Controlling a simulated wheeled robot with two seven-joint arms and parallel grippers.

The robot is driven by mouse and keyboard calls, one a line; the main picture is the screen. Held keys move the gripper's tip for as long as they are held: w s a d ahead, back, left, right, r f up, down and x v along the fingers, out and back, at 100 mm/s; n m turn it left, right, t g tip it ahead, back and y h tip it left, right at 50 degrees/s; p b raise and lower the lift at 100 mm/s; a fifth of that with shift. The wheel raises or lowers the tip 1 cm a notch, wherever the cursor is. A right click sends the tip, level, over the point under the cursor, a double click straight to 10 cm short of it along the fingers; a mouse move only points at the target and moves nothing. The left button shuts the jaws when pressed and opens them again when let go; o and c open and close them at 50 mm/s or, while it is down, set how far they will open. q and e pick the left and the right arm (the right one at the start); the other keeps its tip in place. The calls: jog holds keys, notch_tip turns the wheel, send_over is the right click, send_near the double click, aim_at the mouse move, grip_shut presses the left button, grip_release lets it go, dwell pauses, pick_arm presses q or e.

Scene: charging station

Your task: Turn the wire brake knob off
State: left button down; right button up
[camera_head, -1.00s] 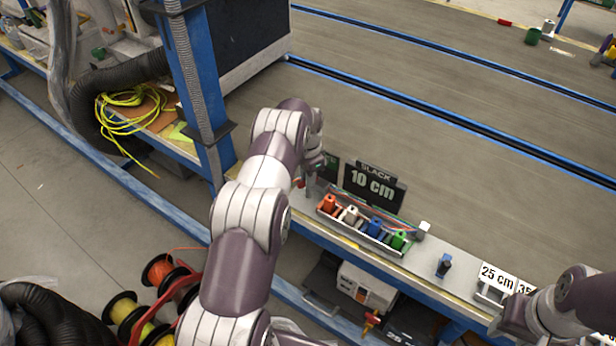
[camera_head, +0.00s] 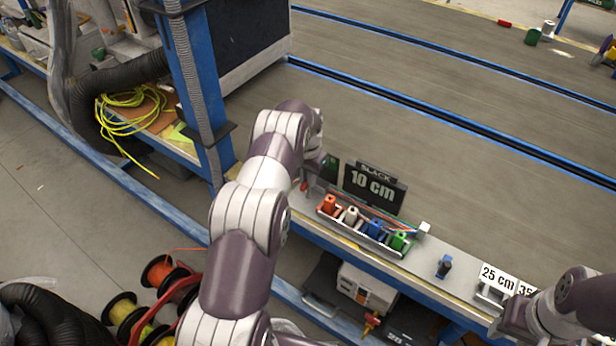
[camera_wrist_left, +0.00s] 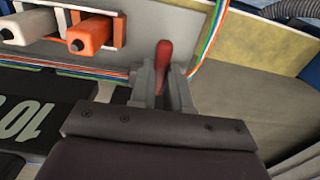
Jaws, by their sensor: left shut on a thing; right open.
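The red wire brake knob (camera_wrist_left: 164,54) sticks up between the fingers of my left gripper (camera_wrist_left: 162,78) in the left wrist view. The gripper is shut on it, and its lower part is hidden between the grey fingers. In the head view a small red piece, likely the same knob (camera_head: 304,186), shows beside the end of my left arm, which hides most of the gripper.
A black "SLACK 10 cm" sign (camera_head: 372,187) stands close to the left gripper. Coloured wires (camera_wrist_left: 213,40) run beside the knob. A blue post (camera_head: 200,95) stands to the left.

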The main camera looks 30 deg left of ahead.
pick_arm(q)
jog(key=c, duration=1.1)
grip_release()
notch_tip(320, 180, up, 6)
jog(key=shift+r+p, duration=0.15)
jog(key=shift+p, duration=0.4)
notch_tip(320, 180, up, 6)
jog(key=p, duration=0.4)
jog(key=shift+r+p, duration=0.25)
jog(key=shift+p, duration=0.05)
